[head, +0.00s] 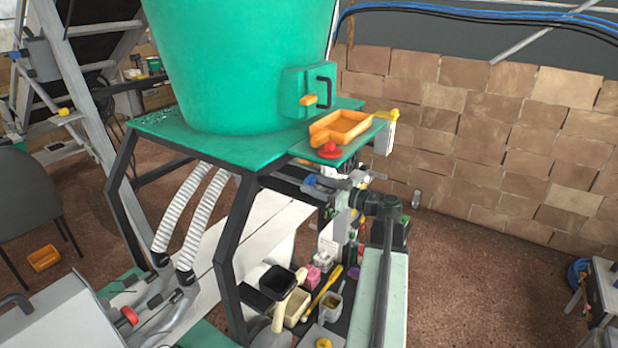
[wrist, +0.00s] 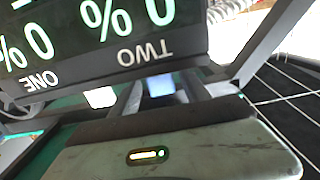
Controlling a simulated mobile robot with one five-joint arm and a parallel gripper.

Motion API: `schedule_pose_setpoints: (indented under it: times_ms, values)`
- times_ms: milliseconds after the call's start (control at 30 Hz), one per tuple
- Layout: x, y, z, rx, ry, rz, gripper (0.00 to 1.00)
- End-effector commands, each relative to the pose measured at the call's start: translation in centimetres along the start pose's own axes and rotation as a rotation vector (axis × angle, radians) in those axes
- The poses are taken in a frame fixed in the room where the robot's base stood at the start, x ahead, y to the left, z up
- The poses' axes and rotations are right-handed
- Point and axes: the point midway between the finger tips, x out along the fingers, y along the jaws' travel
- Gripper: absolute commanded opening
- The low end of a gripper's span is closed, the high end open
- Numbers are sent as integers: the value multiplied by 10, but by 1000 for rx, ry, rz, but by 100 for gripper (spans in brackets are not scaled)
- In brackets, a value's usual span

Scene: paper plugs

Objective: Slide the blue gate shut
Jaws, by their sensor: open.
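A small blue piece, which looks like the blue gate (head: 311,179), shows under the green tabletop in the head view. In the wrist view a bright blue block (wrist: 158,86) shows below the dark display panel, beside a white block (wrist: 100,97). My gripper (head: 328,183) reaches left under the tabletop edge, close to the blue piece. Its jaws are open. In the wrist view the blue block lies between the two grey fingers (wrist: 164,93). I cannot tell whether they touch it. The gate's track and how far it stands open are hidden.
A dark panel (wrist: 120,35) with upside-down percent readouts, "ONE" and "TWO", fills the upper wrist view. A large green tank (head: 235,60) stands on the green tabletop (head: 200,145). An orange tray (head: 340,127) and red knob (head: 329,150) sit at its corner. Several containers crowd below.

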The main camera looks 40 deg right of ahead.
Motion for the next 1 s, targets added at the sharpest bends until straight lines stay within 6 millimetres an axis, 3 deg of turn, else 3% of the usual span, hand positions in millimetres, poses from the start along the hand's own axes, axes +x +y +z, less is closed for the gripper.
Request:
schedule_pose_setpoints:
  times_ms: [33,233,1000]
  values:
    - [0,0,0,0,0,0,55]
    - [0,0,0,0,0,0,0]
    - [9,-1,0,0,0,-2,1]
